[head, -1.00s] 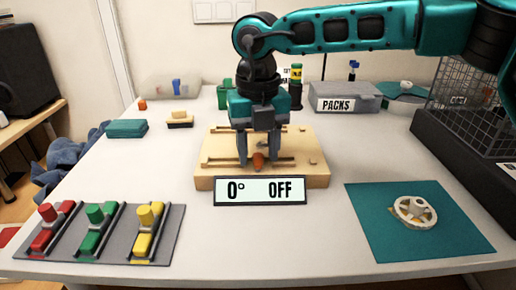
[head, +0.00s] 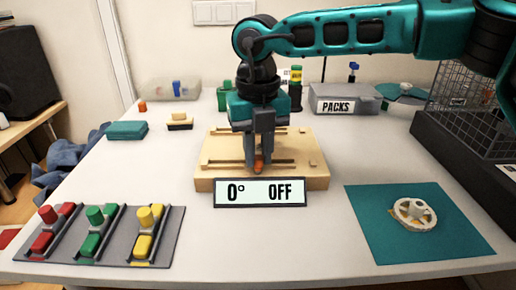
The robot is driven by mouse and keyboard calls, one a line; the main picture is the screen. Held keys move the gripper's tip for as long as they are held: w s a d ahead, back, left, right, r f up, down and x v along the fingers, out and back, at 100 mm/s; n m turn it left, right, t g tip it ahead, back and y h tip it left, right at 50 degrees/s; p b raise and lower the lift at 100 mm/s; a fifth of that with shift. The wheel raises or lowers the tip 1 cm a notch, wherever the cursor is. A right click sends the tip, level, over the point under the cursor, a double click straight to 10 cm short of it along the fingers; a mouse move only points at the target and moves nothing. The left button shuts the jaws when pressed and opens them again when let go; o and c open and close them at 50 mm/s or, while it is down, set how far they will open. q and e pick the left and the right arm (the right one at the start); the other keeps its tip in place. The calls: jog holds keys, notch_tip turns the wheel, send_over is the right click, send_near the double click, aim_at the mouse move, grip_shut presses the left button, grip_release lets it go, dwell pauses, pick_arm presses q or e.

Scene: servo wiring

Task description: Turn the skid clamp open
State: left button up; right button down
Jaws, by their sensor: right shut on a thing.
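The wooden skid (head: 312,180) stands in the middle of the table with slotted rails on its top. A small orange-brown clamp piece (head: 259,166) shows near its front edge, between my right gripper's fingertips. My right gripper (head: 257,164) points straight down over the skid and is shut on the clamp piece. The fingers hide most of the clamp. The sign (head: 260,192) in front of the skid reads "0° OFF". My left gripper is not in view.
A grey rack (head: 110,235) with red, green and yellow blocks stands front left. A teal mat (head: 455,235) with a cream wheel (head: 412,213) lies front right. A grey PACKS box (head: 345,98) and a wire cage (head: 470,110) stand at the back right.

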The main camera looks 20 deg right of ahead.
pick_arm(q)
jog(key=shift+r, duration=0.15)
pick_arm(e)
jog(key=shift+n, duration=0.3)
jog(key=shift+r+n+p, duration=0.1)
jog(key=shift+n+p, duration=0.25)
jog(key=shift+n, duration=0.25)
jog(key=n, duration=0.2)
jog(key=shift+n+p, duration=0.3)
jog(key=shift+p, duration=0.1)
jog(key=n+p, duration=0.1)
jog(key=n, duration=0.2)
jog(key=shift+n, duration=0.3)
jog(key=n, duration=0.3)
jog(key=shift+n+p, duration=0.3)
jog(key=n, duration=0.3)
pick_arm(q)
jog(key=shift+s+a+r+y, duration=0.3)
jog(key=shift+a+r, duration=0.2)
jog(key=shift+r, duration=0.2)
pick_arm(e)
jog(key=shift+n, duration=1.4)
